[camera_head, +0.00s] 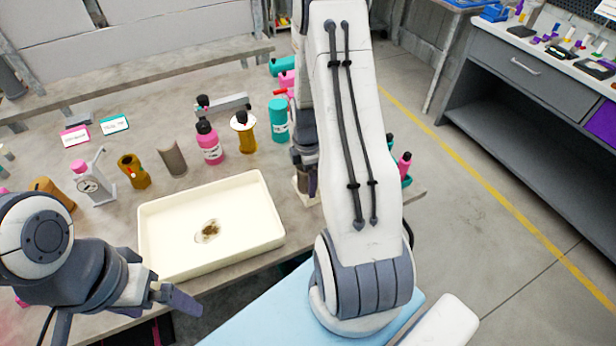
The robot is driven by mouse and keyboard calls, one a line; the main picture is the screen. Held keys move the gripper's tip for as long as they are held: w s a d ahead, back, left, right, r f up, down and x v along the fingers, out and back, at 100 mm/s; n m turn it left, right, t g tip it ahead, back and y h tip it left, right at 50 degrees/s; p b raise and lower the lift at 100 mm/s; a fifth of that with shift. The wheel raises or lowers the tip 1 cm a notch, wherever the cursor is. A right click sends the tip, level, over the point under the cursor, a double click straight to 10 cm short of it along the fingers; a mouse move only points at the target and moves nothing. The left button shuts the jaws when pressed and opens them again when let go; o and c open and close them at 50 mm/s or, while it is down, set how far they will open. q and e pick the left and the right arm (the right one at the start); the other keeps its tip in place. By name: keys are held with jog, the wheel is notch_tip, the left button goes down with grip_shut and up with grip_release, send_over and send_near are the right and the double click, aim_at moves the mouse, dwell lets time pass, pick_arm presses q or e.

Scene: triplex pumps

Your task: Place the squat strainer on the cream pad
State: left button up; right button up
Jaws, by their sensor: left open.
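A short brass-coloured fitting (133,170) stands on the grey bench at the left. It may be the squat strainer, but I cannot tell for sure. A small pale block or pad edge (306,197) shows beside my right arm, mostly hidden; I cannot tell if it is the cream pad. My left gripper (165,298) is open and empty at the bench's front edge, in front of the cream tray. My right gripper (309,180) points down over the bench by the pale piece. My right arm hides most of it, so its jaws and any held thing are unclear.
A cream tray (262,249) with a brown stain lies at the front of the bench.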

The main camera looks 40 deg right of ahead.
jog(key=shift+r, duration=0.1)
notch_tip(320, 180, up, 12)
jog(key=shift+r, duration=0.1)
dwell(0.5)
jog(key=shift+a, duration=0.15)
dwell(0.4)
